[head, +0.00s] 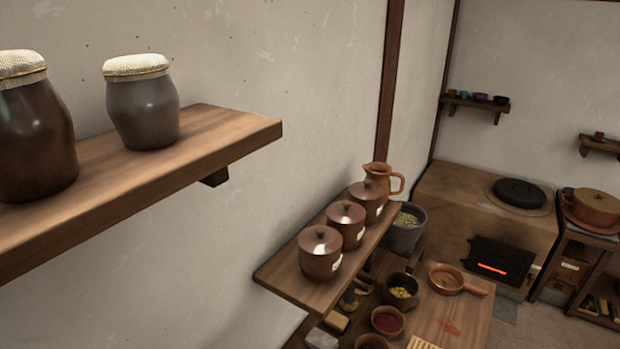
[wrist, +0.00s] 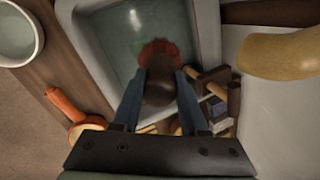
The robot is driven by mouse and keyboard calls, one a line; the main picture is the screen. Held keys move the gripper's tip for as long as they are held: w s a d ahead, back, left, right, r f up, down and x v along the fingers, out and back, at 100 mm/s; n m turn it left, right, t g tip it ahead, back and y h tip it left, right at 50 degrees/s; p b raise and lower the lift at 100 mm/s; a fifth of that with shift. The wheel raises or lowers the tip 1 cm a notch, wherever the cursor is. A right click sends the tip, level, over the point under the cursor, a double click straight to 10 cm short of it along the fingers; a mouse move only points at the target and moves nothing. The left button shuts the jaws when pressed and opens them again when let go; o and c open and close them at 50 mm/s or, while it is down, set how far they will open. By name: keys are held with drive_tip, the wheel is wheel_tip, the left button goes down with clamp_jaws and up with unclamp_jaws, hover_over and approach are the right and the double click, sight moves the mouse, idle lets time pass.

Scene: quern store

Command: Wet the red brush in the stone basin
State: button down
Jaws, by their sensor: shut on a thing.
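In the wrist view, my gripper (wrist: 158,98) is shut on the red brush, holding it by its dark brown rounded handle (wrist: 160,90). The brush's red bristles (wrist: 158,48) point away from the gripper, over the inside of the stone basin. The grey stone basin (wrist: 207,35) holds greenish water (wrist: 118,42). The bristles are over or at the water; I cannot tell whether they touch it. Neither the basin, the brush nor my gripper shows in the head view.
Wooden-handled tools (wrist: 218,95) lie right of the basin, below a tan rounded thing (wrist: 285,55). An orange-handled pan (wrist: 68,105) and a pale bowl (wrist: 18,38) are left. In the head view, jars (head: 143,105) stand on a shelf (head: 215,140); a stove (head: 470,215) is farther right.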

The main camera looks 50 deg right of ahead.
drive_tip(key=shift+r, duration=0.1)
wheel_tip(320, 180, up, 4)
drive_tip(key=p, duration=0.4)
drive_tip(key=shift+s, duration=0.1)
idle(0.9)
